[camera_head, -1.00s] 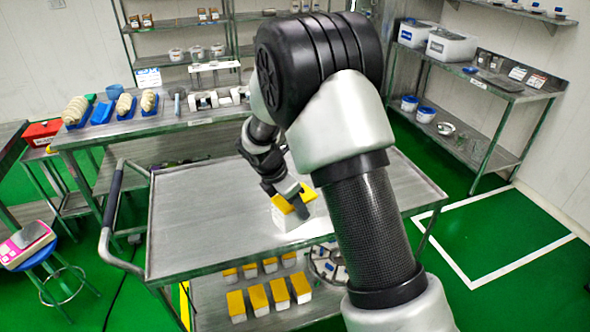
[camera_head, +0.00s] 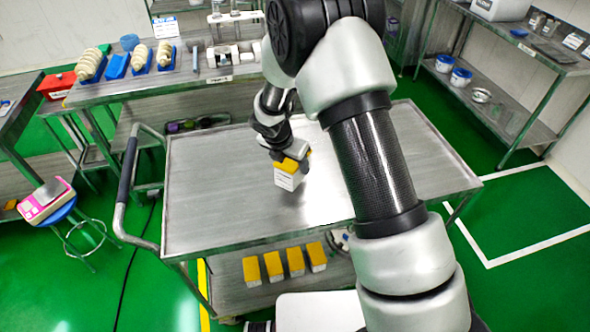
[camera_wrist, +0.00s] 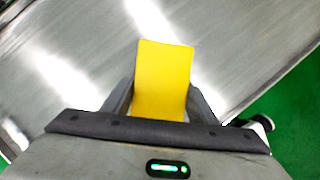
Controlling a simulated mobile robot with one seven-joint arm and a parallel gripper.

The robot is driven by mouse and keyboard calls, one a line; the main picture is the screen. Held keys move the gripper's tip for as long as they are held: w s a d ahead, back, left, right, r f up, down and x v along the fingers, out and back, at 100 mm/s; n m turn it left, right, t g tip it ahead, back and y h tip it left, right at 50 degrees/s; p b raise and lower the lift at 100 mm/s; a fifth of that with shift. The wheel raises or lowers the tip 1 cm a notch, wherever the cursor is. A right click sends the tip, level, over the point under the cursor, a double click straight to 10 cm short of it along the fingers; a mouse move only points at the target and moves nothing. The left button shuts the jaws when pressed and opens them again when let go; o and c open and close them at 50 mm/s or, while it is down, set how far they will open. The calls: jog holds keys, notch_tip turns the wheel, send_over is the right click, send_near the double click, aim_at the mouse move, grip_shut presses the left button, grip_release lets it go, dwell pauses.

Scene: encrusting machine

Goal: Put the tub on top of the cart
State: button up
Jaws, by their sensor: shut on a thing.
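The tub (camera_head: 289,178) is a white box with a yellow lid. My gripper (camera_head: 291,158) is shut on it from above, over the cart's top. In the wrist view the yellow lid (camera_wrist: 162,80) shows between the two fingers of my gripper (camera_wrist: 160,100). The cart (camera_head: 215,205) has a bare metal top and a push handle at the left. I cannot tell for sure whether the tub touches the cart top or hangs just above it.
Several similar yellow-lidded tubs (camera_head: 296,260) stand on the cart's lower shelf. A workbench (camera_head: 215,78) with moulded rolls and blue trays stands behind. A blue stool (camera_head: 55,212) with a pink scale is at the left. The rest of the cart top is clear.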

jog(key=shift+f, duration=1.8)
jog(key=shift+f, duration=0.25)
jog(key=o, duration=1.4)
jog(key=shift+r, duration=0.1)
jog(key=shift+r, duration=0.1)
